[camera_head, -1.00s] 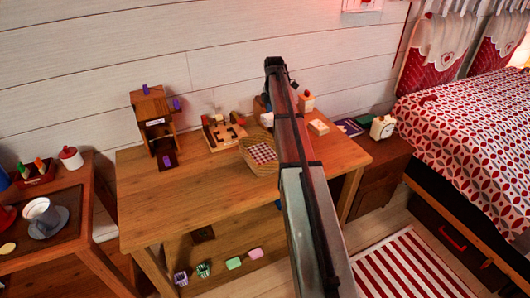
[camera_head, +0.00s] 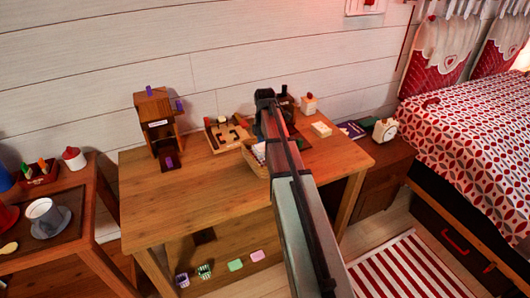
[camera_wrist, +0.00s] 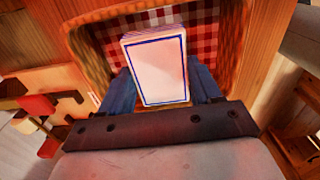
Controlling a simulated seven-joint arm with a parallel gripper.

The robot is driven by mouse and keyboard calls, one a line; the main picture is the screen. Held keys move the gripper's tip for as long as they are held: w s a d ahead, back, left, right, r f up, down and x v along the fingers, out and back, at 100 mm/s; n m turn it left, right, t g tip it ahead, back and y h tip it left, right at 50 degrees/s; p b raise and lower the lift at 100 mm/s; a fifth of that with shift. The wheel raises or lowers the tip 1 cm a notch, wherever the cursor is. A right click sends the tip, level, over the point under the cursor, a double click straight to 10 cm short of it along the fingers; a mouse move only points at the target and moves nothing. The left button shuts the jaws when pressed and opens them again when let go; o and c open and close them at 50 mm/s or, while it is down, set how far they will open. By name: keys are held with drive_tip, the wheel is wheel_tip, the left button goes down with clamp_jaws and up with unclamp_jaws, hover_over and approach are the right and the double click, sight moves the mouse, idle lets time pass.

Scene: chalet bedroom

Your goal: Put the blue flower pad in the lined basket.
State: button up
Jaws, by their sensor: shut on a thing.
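The lined basket (camera_head: 249,157) is a woven basket on the wooden table, partly hidden behind my arm in the head view. In the wrist view its rim (camera_wrist: 236,38) surrounds a red, white and dark checked lining (camera_wrist: 108,38). My gripper (camera_wrist: 160,80) is shut on the blue flower pad (camera_wrist: 160,70), a pale block with a blue border line on its face; no flower shows clearly. The pad is over the basket's opening, between the two fingers. I cannot tell how deep it is or whether it touches the lining. In the head view the pad is hidden.
A wooden puzzle tray (camera_head: 225,134) stands just left of the basket, and a wooden stand (camera_head: 158,125) is farther left. A pale block (camera_head: 321,129) is to the right. The table's front left (camera_head: 190,200) is clear. A side table with a cup (camera_head: 42,210) is at left.

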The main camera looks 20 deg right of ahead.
drive_tip(key=shift+f, duration=1.85)
drive_tip(key=shift+f, duration=0.15)
drive_tip(key=o, duration=1.1)
drive_tip(key=shift+c, duration=0.2)
wheel_tip(320, 180, up, 12)
drive_tip(key=shift+r, duration=0.2)
drive_tip(key=shift+d, duration=0.1)
